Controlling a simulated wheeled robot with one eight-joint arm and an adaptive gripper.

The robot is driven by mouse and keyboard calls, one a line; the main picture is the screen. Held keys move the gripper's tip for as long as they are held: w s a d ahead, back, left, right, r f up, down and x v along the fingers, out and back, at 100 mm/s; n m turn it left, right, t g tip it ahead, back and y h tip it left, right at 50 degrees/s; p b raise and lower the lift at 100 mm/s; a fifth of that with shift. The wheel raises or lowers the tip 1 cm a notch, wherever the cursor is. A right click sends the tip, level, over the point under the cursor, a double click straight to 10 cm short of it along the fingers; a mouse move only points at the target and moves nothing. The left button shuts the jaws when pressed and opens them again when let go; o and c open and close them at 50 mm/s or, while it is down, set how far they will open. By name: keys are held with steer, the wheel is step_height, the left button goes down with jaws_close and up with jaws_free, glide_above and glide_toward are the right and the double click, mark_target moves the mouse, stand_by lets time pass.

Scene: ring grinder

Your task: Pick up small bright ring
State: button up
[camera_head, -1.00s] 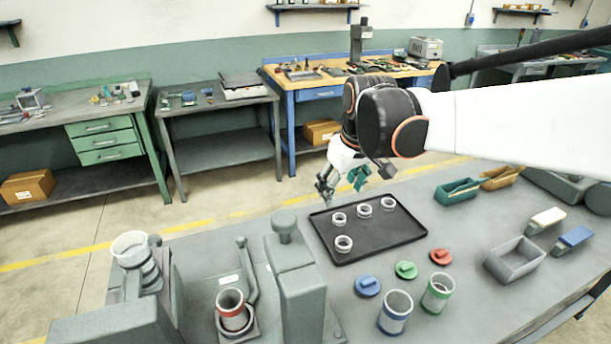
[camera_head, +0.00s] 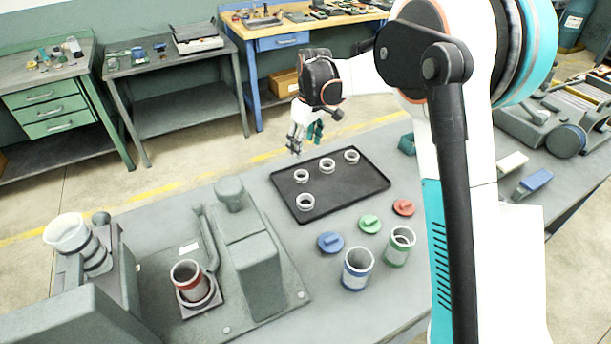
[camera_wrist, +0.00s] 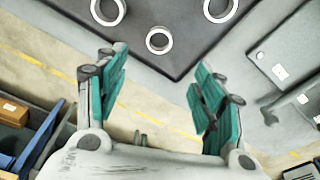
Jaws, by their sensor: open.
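Several bright metal rings lie on a black tray (camera_head: 345,184) on the grey table. The ring (camera_head: 301,176) nearest the tray's far left corner looks smaller than its neighbours in the wrist view (camera_wrist: 158,40). Larger rings flank it there at left (camera_wrist: 107,10) and right (camera_wrist: 220,8). My gripper (camera_head: 305,143) is beyond that tray corner in the head view, pointing down. In the wrist view my gripper (camera_wrist: 160,68) has its teal-padded fingers wide apart with nothing between them. The small ring shows ahead of the fingers, not touched.
Blue (camera_head: 330,242), green (camera_head: 370,224) and red (camera_head: 403,208) knobbed discs lie in front of the tray. Blue-banded (camera_head: 357,269) and green-banded (camera_head: 399,246) cups stand nearer. A tall grey machine (camera_head: 245,245) stands left of them. My arm hides part of the table's right side.

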mark_target(301, 171)
steer(key=f+b, duration=0.1)
steer(key=f, duration=0.3)
steer(key=f+b, duration=0.2)
steer(key=f, duration=0.2)
steer(key=w+a+f+b, duration=0.1)
steer(key=f, duration=0.3)
steer(key=shift+w+f, duration=0.1)
steer(key=shift+f, duration=0.3)
steer(key=shift+r, duration=0.1)
steer(key=shift+c, duration=0.4)
steer(key=c, duration=1.1)
